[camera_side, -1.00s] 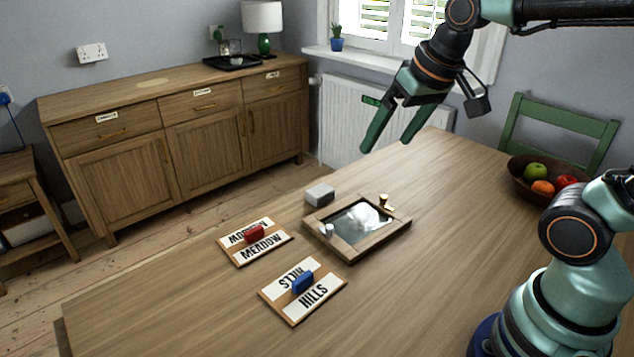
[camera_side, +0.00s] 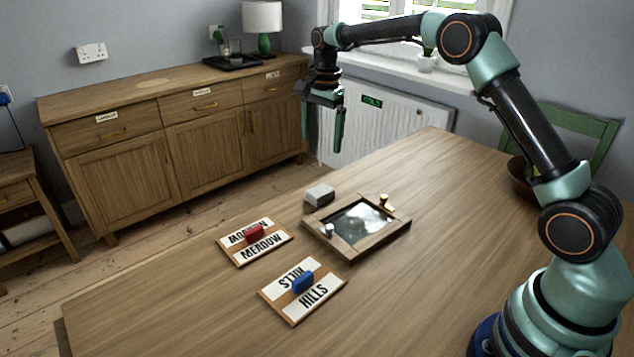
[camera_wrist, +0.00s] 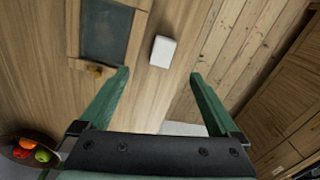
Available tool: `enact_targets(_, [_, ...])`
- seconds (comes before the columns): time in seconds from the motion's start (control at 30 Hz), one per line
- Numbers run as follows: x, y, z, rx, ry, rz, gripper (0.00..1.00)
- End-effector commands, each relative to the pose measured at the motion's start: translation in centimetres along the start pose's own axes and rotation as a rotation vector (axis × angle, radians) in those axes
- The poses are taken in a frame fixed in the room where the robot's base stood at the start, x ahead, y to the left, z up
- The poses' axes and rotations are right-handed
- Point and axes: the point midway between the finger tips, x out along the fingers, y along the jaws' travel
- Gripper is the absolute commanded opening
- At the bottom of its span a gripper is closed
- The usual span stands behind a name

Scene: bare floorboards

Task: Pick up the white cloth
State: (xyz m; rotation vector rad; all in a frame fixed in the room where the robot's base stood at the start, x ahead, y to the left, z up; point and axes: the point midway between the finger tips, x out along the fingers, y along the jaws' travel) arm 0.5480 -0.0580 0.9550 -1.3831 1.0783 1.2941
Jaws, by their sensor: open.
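The white cloth (camera_side: 319,193) is a small, folded, block-like pale piece lying on the wooden table by its back edge. It touches nothing that I can make out. In the wrist view the cloth (camera_wrist: 162,51) shows just beyond my fingertips, between their lines. My gripper (camera_side: 321,143) points down with its green fingers apart and empty. It hangs above the cloth and toward the back. The open fingers (camera_wrist: 159,74) also show in the wrist view.
A wood-framed tray with a dark glassy middle (camera_side: 343,248) lies close beside the cloth, with a gold knob (camera_side: 384,200) and a silver knob (camera_side: 328,230). MEADOW (camera_side: 268,247) and HILLS (camera_side: 319,295) cards lie in front. A fruit bowl (camera_wrist: 28,150) is farther off.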

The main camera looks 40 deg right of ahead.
Motion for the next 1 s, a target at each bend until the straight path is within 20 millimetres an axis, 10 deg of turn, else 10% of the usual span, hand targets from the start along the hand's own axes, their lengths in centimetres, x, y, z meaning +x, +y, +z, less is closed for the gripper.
enact_targets(1.0, [13.0, -0.8, -1.2, 0.201, -0.012, 0.063, 0.97])
